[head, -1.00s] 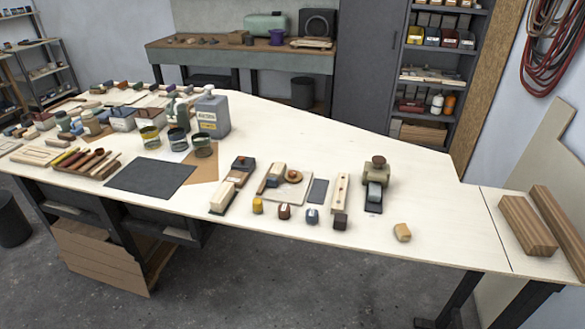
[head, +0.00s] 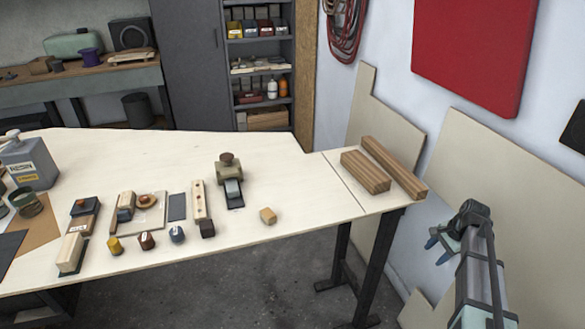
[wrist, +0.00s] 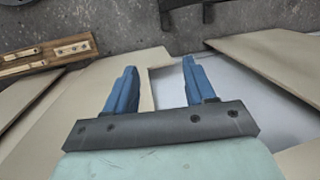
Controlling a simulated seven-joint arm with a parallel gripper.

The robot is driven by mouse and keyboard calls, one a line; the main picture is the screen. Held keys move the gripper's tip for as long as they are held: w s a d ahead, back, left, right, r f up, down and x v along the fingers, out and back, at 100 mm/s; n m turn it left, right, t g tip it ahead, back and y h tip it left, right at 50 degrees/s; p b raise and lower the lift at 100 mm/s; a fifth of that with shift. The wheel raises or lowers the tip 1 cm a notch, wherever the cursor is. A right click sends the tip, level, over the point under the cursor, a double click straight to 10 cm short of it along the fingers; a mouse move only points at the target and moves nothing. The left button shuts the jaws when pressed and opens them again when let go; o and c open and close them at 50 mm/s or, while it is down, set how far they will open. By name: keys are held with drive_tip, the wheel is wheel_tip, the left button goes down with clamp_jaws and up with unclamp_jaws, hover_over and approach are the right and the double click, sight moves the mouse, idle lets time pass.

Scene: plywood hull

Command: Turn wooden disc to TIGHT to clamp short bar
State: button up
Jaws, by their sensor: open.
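A round orange-brown wooden disc (head: 146,200) sits on a pale square board (head: 151,222) on the workbench in the head view. A short bar-like wooden piece (head: 126,200) lies just left of the disc; I cannot tell whether they touch. Any TIGHT marking is too small to read. My gripper (head: 438,250) is at the far right of the head view, off the bench and well away from the disc. In the wrist view its two blue fingers (wrist: 159,68) are apart with nothing between them. The disc and bar do not show in the wrist view.
A vise-like block with a brown knob (head: 229,170), a drilled wooden strip (head: 199,199) and several small blocks stand near the board. Two long timber pieces (head: 366,172) lie at the bench's right end. Pale panels (head: 480,165) lean on the wall near my arm.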

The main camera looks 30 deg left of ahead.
drive_tip(key=w+a+r+m+t, duration=0.1)
drive_tip(key=w+r, duration=0.2)
drive_tip(key=r, duration=0.7)
drive_tip(key=w+a+r+m+t+y, duration=0.1)
drive_tip(key=w+r, duration=0.3)
drive_tip(key=r, duration=0.6)
drive_tip(key=w+a+r+m+t, duration=0.1)
drive_tip(key=w+r, duration=0.2)
drive_tip(key=r, duration=0.8)
drive_tip(key=a+r+y, duration=0.1)
drive_tip(key=a+r, duration=0.8)
drive_tip(key=r, duration=0.3)
drive_tip(key=s+a+f+n+g, duration=0.1)
drive_tip(key=s+a, duration=0.1)
drive_tip(key=a, duration=0.9)
drive_tip(key=s+a+f+n+g, duration=0.1)
drive_tip(key=a, duration=0.9)
drive_tip(key=n+g+h, duration=0.1)
drive_tip(key=n+h, duration=0.4)
drive_tip(key=n, duration=0.2)
hover_over(143, 197)
wheel_tip(143, 197, down, 8)
drive_tip(key=r, duration=0.1)
wheel_tip(143, 197, down, 14)
drive_tip(key=shift+r, duration=0.2)
